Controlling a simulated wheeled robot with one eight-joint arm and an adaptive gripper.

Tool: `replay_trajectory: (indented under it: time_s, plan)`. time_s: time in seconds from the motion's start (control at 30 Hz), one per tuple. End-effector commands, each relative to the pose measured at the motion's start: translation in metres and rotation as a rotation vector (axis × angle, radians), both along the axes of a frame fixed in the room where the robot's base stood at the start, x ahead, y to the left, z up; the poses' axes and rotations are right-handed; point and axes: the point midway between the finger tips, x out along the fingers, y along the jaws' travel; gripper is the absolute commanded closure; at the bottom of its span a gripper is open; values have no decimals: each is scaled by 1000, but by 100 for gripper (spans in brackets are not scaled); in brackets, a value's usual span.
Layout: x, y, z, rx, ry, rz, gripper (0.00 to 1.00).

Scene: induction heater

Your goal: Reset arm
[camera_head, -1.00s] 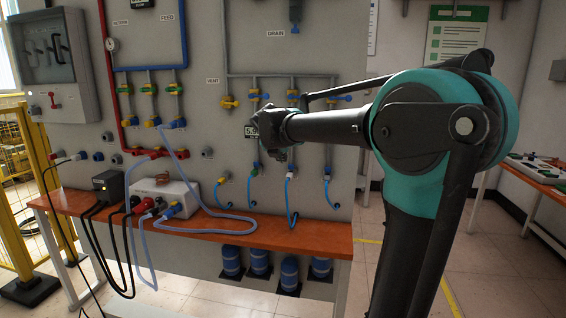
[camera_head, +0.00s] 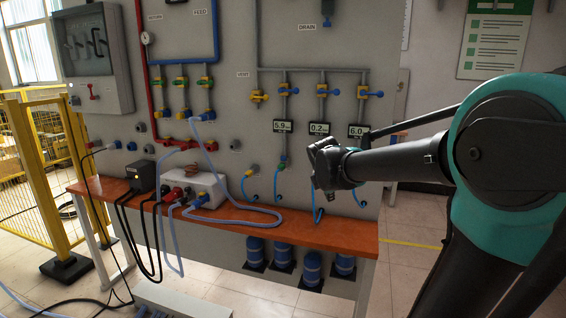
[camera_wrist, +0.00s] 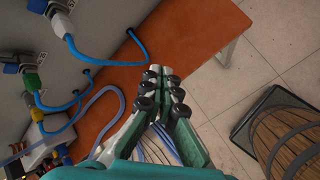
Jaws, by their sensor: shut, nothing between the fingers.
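My gripper (camera_wrist: 162,72) is shut and empty in the wrist view, its fingertips together above the front edge of the orange bench (camera_wrist: 190,25). In the head view my gripper (camera_head: 326,165) is at the end of my arm, in front of the panel's lower right part and above the orange bench (camera_head: 320,232). My wrist hides part of the panel and most of the gripper's fingers there. A white box with a copper coil, the induction heater (camera_head: 205,188), stands on the bench to the left, apart from my gripper.
Blue hoses (camera_wrist: 92,55) hang from the panel beside my gripper. A wooden barrel (camera_wrist: 285,135) stands on a dark base at right. Black cables (camera_head: 122,225) drape over the bench front. Yellow fencing (camera_head: 35,170) stands at left. Tiled floor is clear between bench and barrel.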

Motion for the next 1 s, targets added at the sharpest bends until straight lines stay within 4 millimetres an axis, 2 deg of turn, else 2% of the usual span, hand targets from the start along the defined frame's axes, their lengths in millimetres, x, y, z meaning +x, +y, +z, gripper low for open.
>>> replay_trajectory:
  time_s: [0.03,0.3,0.5,0.6,0.7,0.8,1.0]
  plan:
    - [-18,-8,-17,83,-4,-104,100]
    - [-117,-31,-103,547,-18,-743,100]
    - [-190,-34,-158,832,-20,-1211,100]
    - [-218,-33,-178,930,-18,-1394,100]
    - [-236,-31,-190,993,-17,-1517,100]
    - [-245,-30,-196,1024,-17,-1584,100]
    - [-247,-29,-197,1034,-16,-1602,100]
